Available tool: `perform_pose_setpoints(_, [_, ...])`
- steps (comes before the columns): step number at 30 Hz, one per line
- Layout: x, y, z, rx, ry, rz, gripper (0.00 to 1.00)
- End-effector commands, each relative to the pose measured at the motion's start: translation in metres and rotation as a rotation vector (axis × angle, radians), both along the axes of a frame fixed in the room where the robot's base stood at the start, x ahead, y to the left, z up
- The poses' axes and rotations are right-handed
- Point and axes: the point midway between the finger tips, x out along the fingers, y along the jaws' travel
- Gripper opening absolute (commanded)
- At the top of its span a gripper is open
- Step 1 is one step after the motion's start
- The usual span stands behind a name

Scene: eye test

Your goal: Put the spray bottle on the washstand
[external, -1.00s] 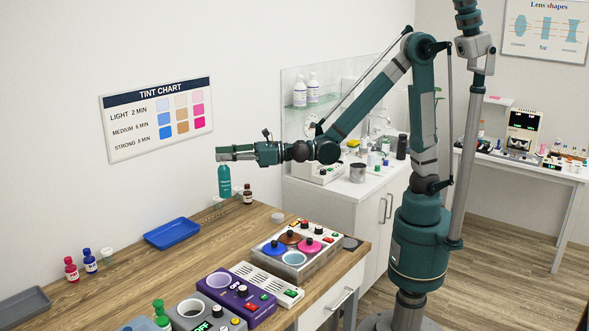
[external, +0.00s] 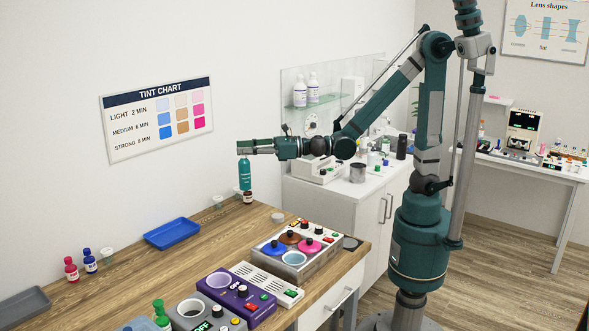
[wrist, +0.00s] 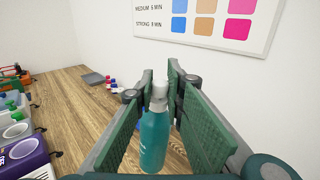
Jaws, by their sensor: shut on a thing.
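The teal spray bottle (external: 245,174) hangs upright from my gripper (external: 246,147), above the far end of the wooden bench. In the wrist view the spray bottle (wrist: 155,138) stands between the green finger pads of my gripper (wrist: 160,92), its pale top between the fingertips. My gripper is shut on it. The white washstand (external: 337,198) stands to the right of the bottle, beyond the bench, with a cabinet door below. Part of its top is hidden behind my arm.
A small brown bottle (external: 248,197) is on the bench below the held bottle. The washstand top holds a grey cup (external: 357,173), a white device (external: 319,169) and a black cylinder (external: 402,147). A glass panel with a bottle shelf (external: 315,104) stands behind. A blue tray (external: 172,233) lies on the bench.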

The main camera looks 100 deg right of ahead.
Motion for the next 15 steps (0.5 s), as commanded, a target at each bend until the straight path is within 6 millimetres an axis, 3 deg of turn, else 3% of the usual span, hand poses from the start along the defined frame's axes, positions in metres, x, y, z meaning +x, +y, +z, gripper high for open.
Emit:
perform_pose_setpoints(10, [0.002,0.002,0.0,0.0,0.0,0.002,0.0])
perform_pose_setpoints(15, [0.012,0.011,0.001,-0.002,0.0,0.016,0.0])
